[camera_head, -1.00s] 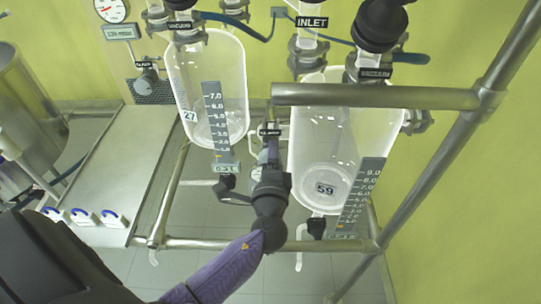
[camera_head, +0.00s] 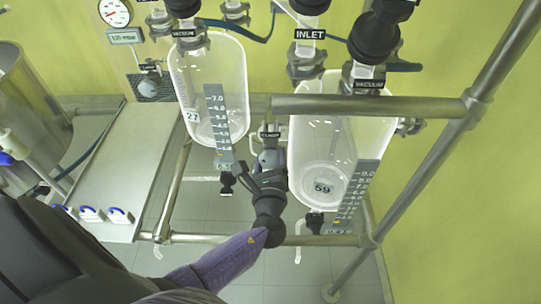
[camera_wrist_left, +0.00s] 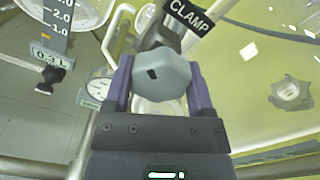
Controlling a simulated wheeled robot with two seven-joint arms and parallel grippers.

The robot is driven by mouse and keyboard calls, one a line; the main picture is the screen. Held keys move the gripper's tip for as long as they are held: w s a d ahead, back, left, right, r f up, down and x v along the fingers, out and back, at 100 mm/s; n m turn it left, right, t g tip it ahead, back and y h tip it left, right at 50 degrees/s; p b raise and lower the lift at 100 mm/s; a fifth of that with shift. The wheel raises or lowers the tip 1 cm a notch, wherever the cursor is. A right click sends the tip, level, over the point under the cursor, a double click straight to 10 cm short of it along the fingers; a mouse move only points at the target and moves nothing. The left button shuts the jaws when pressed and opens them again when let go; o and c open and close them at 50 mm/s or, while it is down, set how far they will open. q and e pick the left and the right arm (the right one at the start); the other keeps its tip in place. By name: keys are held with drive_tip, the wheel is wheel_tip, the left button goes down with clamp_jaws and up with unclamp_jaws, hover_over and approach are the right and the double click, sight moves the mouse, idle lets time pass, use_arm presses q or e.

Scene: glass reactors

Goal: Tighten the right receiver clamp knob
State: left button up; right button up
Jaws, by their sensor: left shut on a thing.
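The right receiver clamp knob (camera_head: 268,158) is a grey, faceted knob on a bracket under a black CLAMP label (camera_head: 269,134), between the two glass receivers. In the left wrist view, the knob (camera_wrist_left: 166,80) shows a short dark mark on its face, and the white-lettered CLAMP label (camera_wrist_left: 189,14) sits above it. My left gripper (camera_head: 266,168) is shut on the knob, with a purple finger on either side in the left wrist view (camera_wrist_left: 161,86). My right gripper is not in view.
The left receiver (camera_head: 210,75) and right receiver (camera_head: 340,130) flank the knob closely. A metal rail (camera_head: 370,106) crosses the right receiver, and a lower rail (camera_head: 320,240) runs below. Another clamp knob (camera_head: 149,87) is on the back panel.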

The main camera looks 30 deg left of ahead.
use_arm(q)
drive_tip(key=m+p, duration=0.2)
drive_tip(key=m, duration=0.4)
drive_tip(key=shift+s+m+p, duration=0.1)
drive_tip(key=shift+m+p, duration=0.2)
drive_tip(key=m+p, duration=0.1)
drive_tip(key=m, duration=0.2)
drive_tip(key=shift+m, duration=0.3)
drive_tip(key=m+p, duration=0.2)
drive_tip(key=m, duration=0.1)
drive_tip(key=shift+m, duration=0.3)
drive_tip(key=m+p, duration=0.1)
drive_tip(key=m, duration=0.2)
drive_tip(key=shift+m, duration=0.3)
drive_tip(key=m+p, duration=0.1)
drive_tip(key=m, duration=0.2)
drive_tip(key=shift+r+m, duration=0.1)
drive_tip(key=shift+m, duration=0.2)
drive_tip(key=m+p, duration=0.1)
drive_tip(key=m, duration=0.2)
drive_tip(key=shift+m, duration=1.8)
drive_tip(key=shift+m+p, duration=0.3)
